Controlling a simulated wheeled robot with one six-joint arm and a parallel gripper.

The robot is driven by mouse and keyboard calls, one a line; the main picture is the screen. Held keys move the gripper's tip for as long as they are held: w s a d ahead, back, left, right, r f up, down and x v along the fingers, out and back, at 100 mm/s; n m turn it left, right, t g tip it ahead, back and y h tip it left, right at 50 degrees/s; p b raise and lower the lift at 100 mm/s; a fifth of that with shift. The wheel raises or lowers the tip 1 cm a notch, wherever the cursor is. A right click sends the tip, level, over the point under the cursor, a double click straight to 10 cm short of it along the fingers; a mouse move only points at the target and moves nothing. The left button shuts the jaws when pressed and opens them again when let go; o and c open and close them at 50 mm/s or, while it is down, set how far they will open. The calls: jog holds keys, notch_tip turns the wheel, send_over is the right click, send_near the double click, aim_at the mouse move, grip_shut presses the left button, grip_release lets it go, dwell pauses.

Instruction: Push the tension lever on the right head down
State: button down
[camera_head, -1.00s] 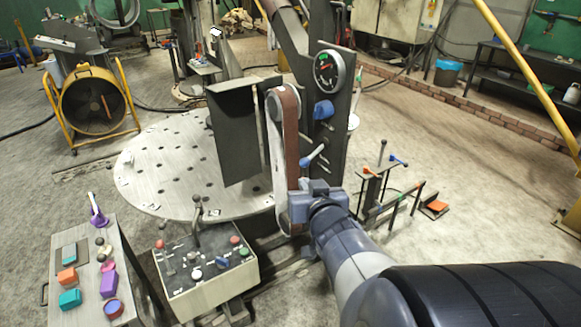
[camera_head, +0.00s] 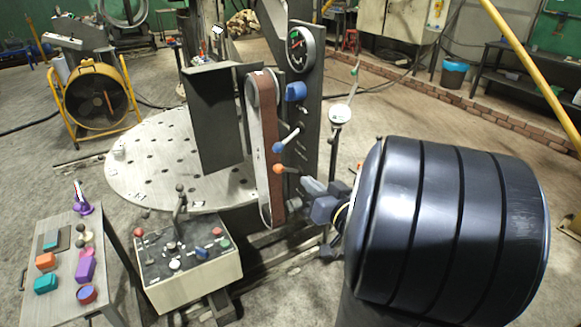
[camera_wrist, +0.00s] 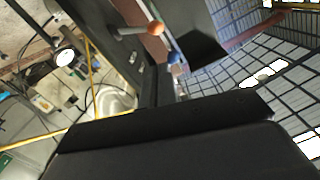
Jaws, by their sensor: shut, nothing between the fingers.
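The right head (camera_head: 306,120) is a dark upright plate with a round gauge, a blue knob and a brown sanding belt (camera_head: 264,140) on its left. A blue-balled lever (camera_head: 288,139) slants down to the left on its face. An orange-balled lever (camera_head: 287,170) sits just below. I cannot tell which is the tension lever. Both balls, orange (camera_wrist: 155,29) and blue (camera_wrist: 173,57), show in the wrist view. My gripper (camera_head: 306,186) is shut and empty, just below and right of the orange-balled lever; whether it touches is unclear.
A control box (camera_head: 190,262) with levers and buttons stands at lower left, beside a small table (camera_head: 60,300) of coloured blocks. A round perforated table (camera_head: 140,165) lies behind. A stand with a white dial (camera_head: 340,114) is right of the head.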

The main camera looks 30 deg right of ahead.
aim_at(279, 169)
jog(key=w, duration=1)
jog(key=shift+a+f+p, duration=0.25)
jog(key=shift+p, duration=0.1)
jog(key=shift+f, duration=0.1)
jog(key=shift+a+f+n+b, duration=0.1)
jog(key=shift+a+n+b, duration=0.15)
jog(key=shift+b, duration=0.35)
jog(key=shift+f, duration=0.15)
jog(key=f+n+b, duration=0.1)
jog(key=n+b, duration=0.1)
jog(key=b, duration=0.1)
jog(key=shift+a+f, duration=0.15)
jog(key=shift+a, duration=0.25)
jog(key=f+n+b, duration=0.2)
jog(key=b, duration=0.2)
jog(key=a+f+n+b, duration=0.1)
jog(key=n+b, duration=0.1)
jog(key=b, duration=0.1)
jog(key=f+n+h+b, duration=0.1)
jog(key=f+n+b, duration=0.1)
jog(key=n+b, duration=0.1)
jog(key=shift+s+a+f+b, duration=0.15)
jog(key=shift+f+b, duration=0.2)
jog(key=shift+b, duration=0.5)
